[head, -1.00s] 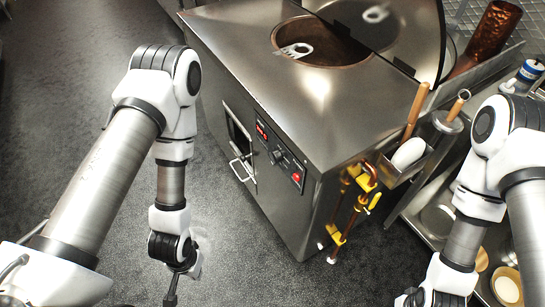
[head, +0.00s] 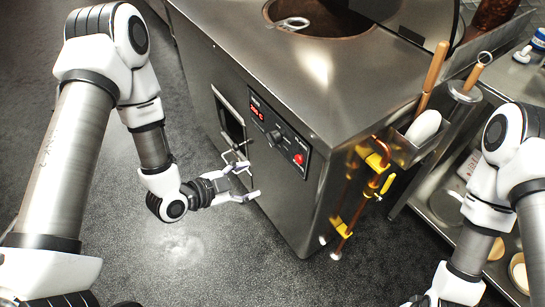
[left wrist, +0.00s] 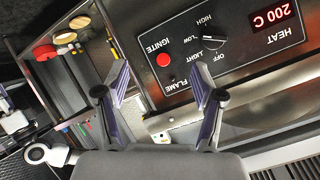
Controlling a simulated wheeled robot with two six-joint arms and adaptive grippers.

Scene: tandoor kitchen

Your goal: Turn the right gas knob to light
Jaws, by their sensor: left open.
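The black gas knob (head: 275,137) sits on the dark control panel (head: 264,112) on the front of the steel tandoor. In the left wrist view the knob (left wrist: 211,41) shows upside down, ringed by the labels OFF, LIGHT, LOW and HIGH. Only one knob shows on this panel. A red ignite button (head: 299,158) and a red display reading 200 C (left wrist: 272,16) flank it. My left gripper (head: 246,182) is open and empty, below and left of the knob, close to the oven front and apart from the knob. My right gripper's fingers are out of view.
A small framed door opening (head: 229,122) with a handle is left of the panel. Copper pipes with yellow valves (head: 374,160) run down the right corner. A rack with wooden-handled tools (head: 433,70) stands right. Open floor (head: 110,190) lies left.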

